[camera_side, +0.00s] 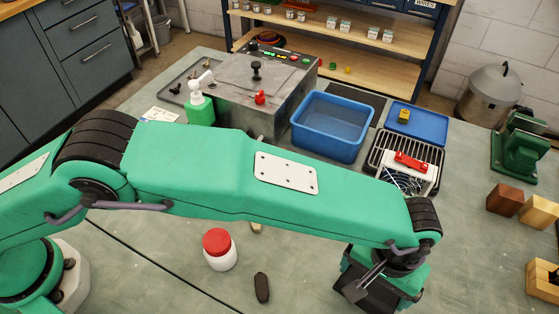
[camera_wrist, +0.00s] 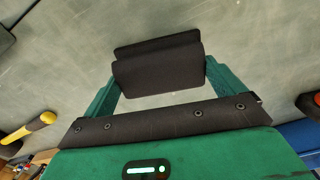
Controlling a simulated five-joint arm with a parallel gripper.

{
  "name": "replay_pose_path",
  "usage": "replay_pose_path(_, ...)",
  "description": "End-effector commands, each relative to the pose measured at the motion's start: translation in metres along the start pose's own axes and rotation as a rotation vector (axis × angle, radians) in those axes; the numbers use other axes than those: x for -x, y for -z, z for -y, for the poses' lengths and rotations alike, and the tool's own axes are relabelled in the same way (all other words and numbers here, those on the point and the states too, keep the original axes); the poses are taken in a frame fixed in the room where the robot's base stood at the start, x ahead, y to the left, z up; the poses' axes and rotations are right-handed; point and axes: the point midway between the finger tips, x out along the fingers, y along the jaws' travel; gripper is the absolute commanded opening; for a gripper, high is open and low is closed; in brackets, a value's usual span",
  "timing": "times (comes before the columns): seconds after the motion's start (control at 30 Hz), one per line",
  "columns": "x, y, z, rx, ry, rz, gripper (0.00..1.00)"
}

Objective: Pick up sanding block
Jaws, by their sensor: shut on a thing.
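The sanding block (camera_wrist: 160,75) is a dark grey-black block with rounded edges, seen in the wrist view. My gripper (camera_wrist: 158,82) has its green fingers against the block's left and right ends and is shut on it. A thin dark strip shows along the block's far edge. In the side view my gripper (camera_side: 382,288) points down at the lower right, partly hidden by my own wrist. I cannot clearly tell the block from my dark gripper parts there, nor how high it is above the bench.
A white jar with a red lid (camera_side: 220,250) and a small dark object (camera_side: 261,288) stand left of my gripper. Wooden blocks (camera_side: 503,198) lie right. The bench around my gripper looks clear.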

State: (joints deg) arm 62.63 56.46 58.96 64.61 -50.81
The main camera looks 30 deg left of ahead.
Motion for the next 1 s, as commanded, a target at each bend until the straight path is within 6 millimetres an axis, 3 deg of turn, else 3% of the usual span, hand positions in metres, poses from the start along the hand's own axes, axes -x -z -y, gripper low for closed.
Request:
replay_pose_path(0.27,0.02,0.001,-0.001,0.0,-0.004,-0.003,0.63)
replay_pose_path(0.7,0.084,0.001,-0.001,0.0,-0.004,-0.003,0.63)
replay_pose_path(1.0,0.101,0.001,-0.001,0.0,-0.002,-0.002,0.63)
